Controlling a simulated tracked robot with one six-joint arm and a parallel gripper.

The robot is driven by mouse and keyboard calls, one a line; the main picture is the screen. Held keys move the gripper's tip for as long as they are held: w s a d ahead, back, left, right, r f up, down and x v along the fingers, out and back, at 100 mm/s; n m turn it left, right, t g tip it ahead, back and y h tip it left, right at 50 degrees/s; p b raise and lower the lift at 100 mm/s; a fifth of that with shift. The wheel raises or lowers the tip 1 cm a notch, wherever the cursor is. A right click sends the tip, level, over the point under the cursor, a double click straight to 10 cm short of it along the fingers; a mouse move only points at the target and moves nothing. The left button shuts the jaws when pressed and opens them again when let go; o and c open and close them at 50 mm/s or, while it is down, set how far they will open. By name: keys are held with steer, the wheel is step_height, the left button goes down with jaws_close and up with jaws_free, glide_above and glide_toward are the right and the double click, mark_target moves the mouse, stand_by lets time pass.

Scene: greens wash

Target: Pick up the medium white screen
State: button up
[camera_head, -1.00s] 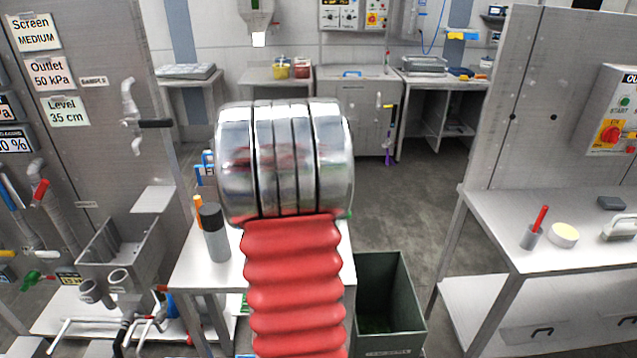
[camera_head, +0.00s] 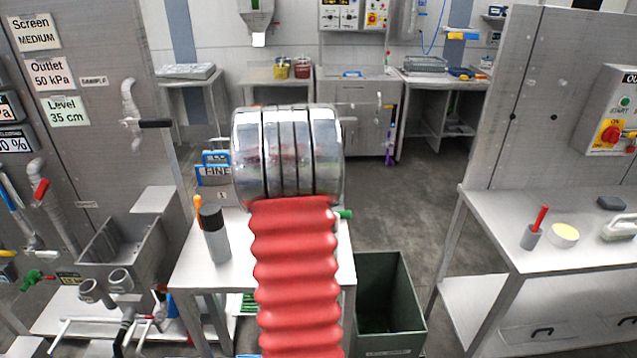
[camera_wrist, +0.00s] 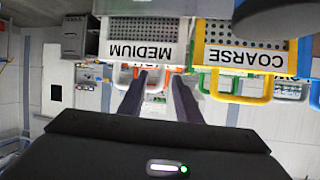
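The medium white screen (camera_wrist: 142,51) shows upside down at the top middle of the wrist view, with a white frame, a perforated grey panel and the word MEDIUM. My gripper (camera_wrist: 158,82) is open; its two dark fingers are apart and point toward the lower part of that screen as pictured, with nothing seen between them. I cannot tell whether they touch it. In the head view my red and chrome arm covers the middle, and neither the gripper nor the white screen can be made out.
The yellow coarse screen (camera_wrist: 247,53) stands right beside the white one. The blue fine screen (camera_head: 215,177) shows left of my arm above a steel table (camera_head: 190,268) with a grey bottle (camera_head: 215,235). A green bin (camera_head: 390,300) is at right; floor beyond is clear.

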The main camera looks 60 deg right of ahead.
steer(key=shift+x, duration=1.75)
steer(key=shift+s, duration=0.1)
jaws_close()
steer(key=shift+r, duration=0.1)
